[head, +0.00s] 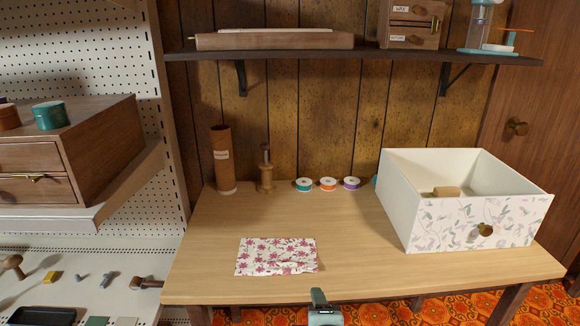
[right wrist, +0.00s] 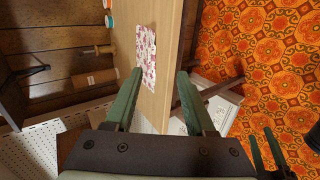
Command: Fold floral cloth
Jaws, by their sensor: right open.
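The floral cloth (head: 277,255), white with pink-red flowers, lies on the wooden table (head: 345,235), left of its middle and near the front. Its front right part looks wrinkled, with a raised or turned edge. The cloth also shows in the right wrist view (right wrist: 147,52). My right gripper (head: 319,296) is at the table's front edge, in front of the cloth and slightly right of it. In the right wrist view its green fingers (right wrist: 159,72) are apart with nothing between them. My left gripper (right wrist: 259,134) shows low at the right of that view, its fingers apart and empty.
A white floral drawer box (head: 465,200) stands at the table's right. A cardboard tube (head: 223,160), a wooden spindle (head: 266,170) and several ribbon spools (head: 328,184) line the back. A wall shelf (head: 350,55) hangs above. The table around the cloth is clear.

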